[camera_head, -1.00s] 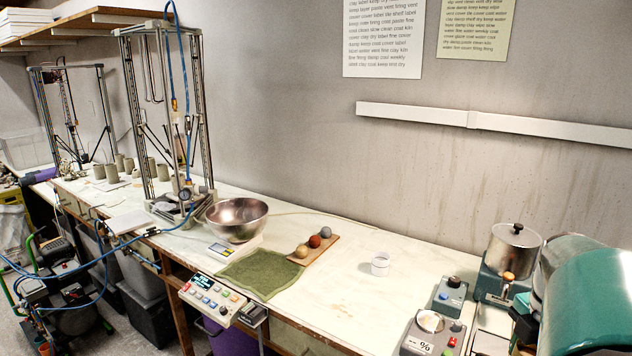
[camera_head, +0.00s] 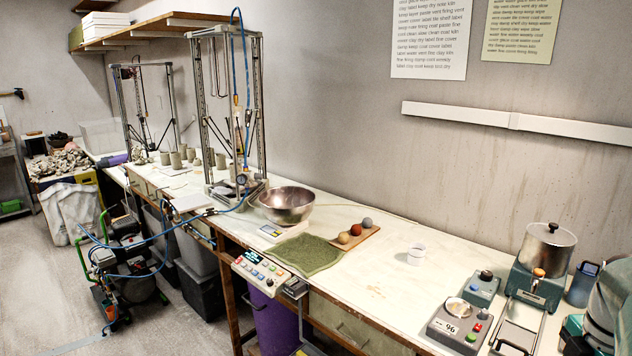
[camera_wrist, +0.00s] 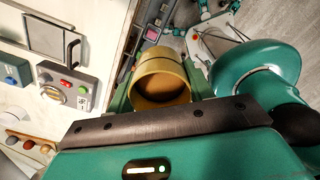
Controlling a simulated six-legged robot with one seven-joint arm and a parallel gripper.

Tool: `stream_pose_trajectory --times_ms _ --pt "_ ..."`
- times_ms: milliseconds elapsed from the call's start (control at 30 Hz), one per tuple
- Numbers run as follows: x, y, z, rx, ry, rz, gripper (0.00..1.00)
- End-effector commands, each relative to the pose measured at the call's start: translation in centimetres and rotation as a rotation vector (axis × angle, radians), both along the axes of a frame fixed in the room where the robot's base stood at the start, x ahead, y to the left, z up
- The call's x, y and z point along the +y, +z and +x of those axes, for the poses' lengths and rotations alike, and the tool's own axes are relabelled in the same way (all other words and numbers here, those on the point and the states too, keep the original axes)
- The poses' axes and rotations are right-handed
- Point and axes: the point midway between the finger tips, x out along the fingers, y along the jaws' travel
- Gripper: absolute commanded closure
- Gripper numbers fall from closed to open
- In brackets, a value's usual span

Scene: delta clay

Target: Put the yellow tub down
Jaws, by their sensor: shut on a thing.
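The yellow tub (camera_wrist: 158,64) shows in the wrist view, with its round opening towards the camera and a brownish inside. My gripper (camera_wrist: 162,92) is shut on it, with a green finger on either side of its wall. The near side of the tub is partly hidden by the dark bar of my gripper. In the wrist view the tub is to the right of the bench edge. The tub is not visible in the head view.
The long white bench (camera_head: 375,292) has clear room around a white cup (camera_head: 416,253). A steel bowl (camera_head: 286,205), green cloth (camera_head: 307,254) and board of balls (camera_head: 367,239) lie left of it. Control boxes (camera_head: 460,326), a lidded steel pot (camera_head: 553,247) and a jug (camera_head: 582,284) stand right.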

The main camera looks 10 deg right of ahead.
Motion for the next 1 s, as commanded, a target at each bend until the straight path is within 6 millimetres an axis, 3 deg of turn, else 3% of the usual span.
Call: stream_pose_trajectory --times_ms 367,1000 --pt "5.4 -5.1 5.0 0.003 -0.215 0.005 0.8" --pt "18.5 -17.7 16.3 0.006 -0.794 0.003 0.8"
